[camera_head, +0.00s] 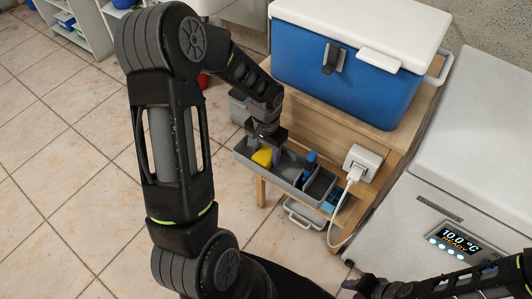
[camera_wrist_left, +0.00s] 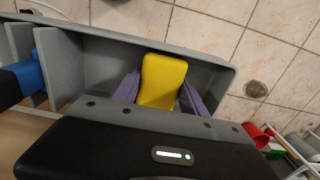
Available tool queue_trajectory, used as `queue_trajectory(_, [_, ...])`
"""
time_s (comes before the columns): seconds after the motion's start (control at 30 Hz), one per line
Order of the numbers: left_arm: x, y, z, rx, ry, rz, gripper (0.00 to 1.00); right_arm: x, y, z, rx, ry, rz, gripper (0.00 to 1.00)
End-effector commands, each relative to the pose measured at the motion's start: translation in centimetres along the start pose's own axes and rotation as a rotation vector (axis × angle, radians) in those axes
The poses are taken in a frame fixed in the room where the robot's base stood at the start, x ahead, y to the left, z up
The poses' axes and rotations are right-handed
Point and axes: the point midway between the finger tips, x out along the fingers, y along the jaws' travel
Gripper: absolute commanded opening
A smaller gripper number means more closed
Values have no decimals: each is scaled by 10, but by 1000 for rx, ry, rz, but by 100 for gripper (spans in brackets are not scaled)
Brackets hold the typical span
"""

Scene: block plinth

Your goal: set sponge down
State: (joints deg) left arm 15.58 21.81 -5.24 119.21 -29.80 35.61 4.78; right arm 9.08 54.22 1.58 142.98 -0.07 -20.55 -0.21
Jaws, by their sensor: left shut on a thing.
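The yellow sponge (camera_head: 262,157) is between the purple fingers of my left gripper (camera_head: 267,153), at the large compartment of a grey divided tray (camera_head: 285,186). In the left wrist view the sponge (camera_wrist_left: 163,80) is gripped between both fingers of the left gripper (camera_wrist_left: 160,95), with the tray's grey walls (camera_wrist_left: 110,45) around it. I cannot tell whether the sponge touches the tray floor. My right gripper (camera_head: 365,286) is at the bottom edge of the head view, away from the tray; its fingers are not clear.
A blue item (camera_head: 310,160) stands in a smaller tray compartment, right of the sponge. A white socket box (camera_head: 362,160) with a plug and cable is beside the tray. A blue cooler (camera_head: 340,75) with a white lid stands behind. A white unit with a display (camera_head: 458,236) is at right.

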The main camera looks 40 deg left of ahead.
Motion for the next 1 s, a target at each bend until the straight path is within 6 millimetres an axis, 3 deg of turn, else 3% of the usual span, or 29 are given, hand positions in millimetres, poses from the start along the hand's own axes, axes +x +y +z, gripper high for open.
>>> queue_trajectory(0.13, [5,0,0,0,0,0,12,4,2,0,0,0,0,36])
queue_trajectory(0.17, [3,0,0,0,0,0,53,3,1,0,0,0,0,36])
queue_trajectory(0.4, [3,0,0,0,0,0,72,2,1,0,0,0,0,36])
queue_trajectory(0.8, [-5,0,0,-1,2,-1,72,-1,0,0,0,0,0,36])
queue_trajectory(1.0, [-35,-1,-1,-1,4,-1,72,-5,-2,0,0,0,0,36])
